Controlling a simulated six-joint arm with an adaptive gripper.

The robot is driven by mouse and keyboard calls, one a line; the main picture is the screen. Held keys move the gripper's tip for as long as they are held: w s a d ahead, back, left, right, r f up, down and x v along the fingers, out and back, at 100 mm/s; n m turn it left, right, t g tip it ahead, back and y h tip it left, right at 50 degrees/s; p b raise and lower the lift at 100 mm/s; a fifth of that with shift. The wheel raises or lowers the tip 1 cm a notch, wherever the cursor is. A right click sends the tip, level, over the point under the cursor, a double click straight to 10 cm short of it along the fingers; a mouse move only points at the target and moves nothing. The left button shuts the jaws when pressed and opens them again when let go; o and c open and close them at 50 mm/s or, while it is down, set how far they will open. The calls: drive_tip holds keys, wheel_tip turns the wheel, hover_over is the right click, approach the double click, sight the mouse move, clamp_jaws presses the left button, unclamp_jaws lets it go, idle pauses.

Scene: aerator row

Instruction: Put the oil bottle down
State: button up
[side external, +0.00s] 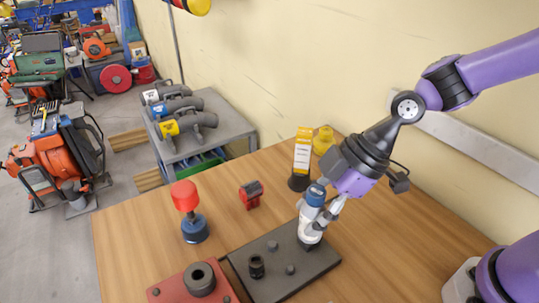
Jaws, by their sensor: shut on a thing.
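The oil bottle (310,211), white with a blue cap, is upright in my gripper (325,220). The gripper comes down from the upper right and its fingers are shut around the bottle's side. The bottle's lower end is over the back part of a dark grey plate (310,275). I cannot tell whether it touches the plate; the fingers hide part of its lower body.
On the plate are a short black cylinder (256,266) and small grey knobs. A red-topped blue object (189,211), a small red part (251,194), a red block (178,290) and a yellow-and-white container (302,150) stand nearby. The wooden table (130,235) is clear at left.

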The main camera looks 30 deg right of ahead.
drive_tip(key=shift+f, duration=0.45)
drive_tip(key=o, duration=1.2)
drive_tip(key=shift+r, duration=0.15)
drive_tip(key=shift+r, duration=0.35)
drive_tip(key=v, duration=1.2)
drive_tip(key=s+d+m+t+h, duration=0.3)
drive_tip(key=d+m+h, duration=0.2)
drive_tip(key=d+m, duration=0.5)
drive_tip(key=m, duration=0.3)
drive_tip(key=shift+d+f+h, duration=0.15)
drive_tip(key=shift+f+h, duration=0.15)
